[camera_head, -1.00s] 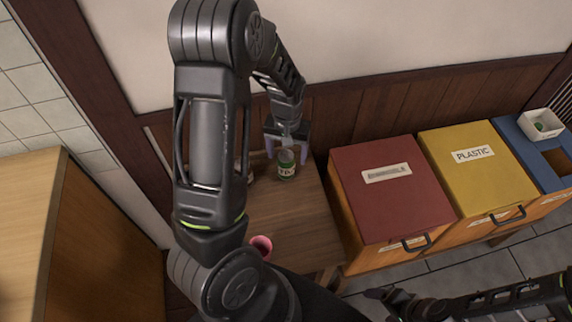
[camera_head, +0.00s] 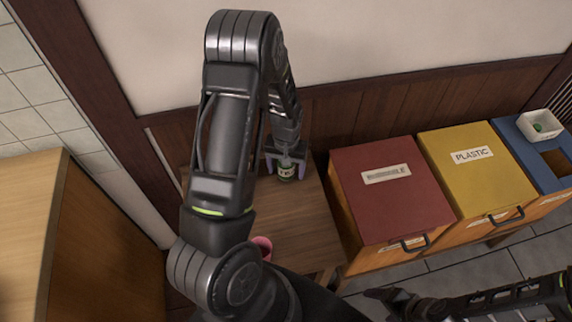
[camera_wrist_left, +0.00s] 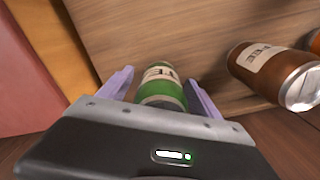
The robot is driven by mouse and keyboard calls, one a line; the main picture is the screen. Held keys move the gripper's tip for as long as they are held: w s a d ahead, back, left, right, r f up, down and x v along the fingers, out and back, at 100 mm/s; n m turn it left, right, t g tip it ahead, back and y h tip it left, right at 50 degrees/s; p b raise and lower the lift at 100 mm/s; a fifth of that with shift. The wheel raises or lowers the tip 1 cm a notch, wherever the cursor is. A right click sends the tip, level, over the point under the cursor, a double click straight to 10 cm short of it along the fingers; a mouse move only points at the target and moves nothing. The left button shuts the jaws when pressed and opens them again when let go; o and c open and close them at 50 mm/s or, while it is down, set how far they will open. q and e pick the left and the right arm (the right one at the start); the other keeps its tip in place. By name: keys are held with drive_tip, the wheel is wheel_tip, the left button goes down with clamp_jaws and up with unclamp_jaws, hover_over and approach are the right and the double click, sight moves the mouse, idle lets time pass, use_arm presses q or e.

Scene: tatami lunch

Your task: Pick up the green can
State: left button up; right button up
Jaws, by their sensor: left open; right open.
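The green can (camera_head: 286,173) stands on the wooden table, with a pale label on its side. In the left wrist view the green can (camera_wrist_left: 162,88) is between the two purple fingers, its near part hidden by my gripper body. My left gripper (camera_head: 286,167) is open, with one finger on each side of the can. In the left wrist view the left gripper (camera_wrist_left: 160,90) shows a gap beside the can, and I cannot tell whether either finger touches it. My right gripper (camera_head: 378,296) is open at the lower right, far from the can.
A brown can (camera_wrist_left: 272,72) lies close to the left gripper in the wrist view. A pink cup (camera_head: 262,246) is near the front of the wooden table (camera_head: 300,225). Red (camera_head: 388,190), yellow (camera_head: 475,165) and blue (camera_head: 535,150) bins stand to the right. A wall is behind.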

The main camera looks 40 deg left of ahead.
use_arm(q)
drive_tip(key=shift+f, duration=0.1)
drive_tip(key=shift+c, duration=0.4)
drive_tip(key=c, duration=1.3)
wheel_tip(320, 180, up, 10)
idle(0.8)
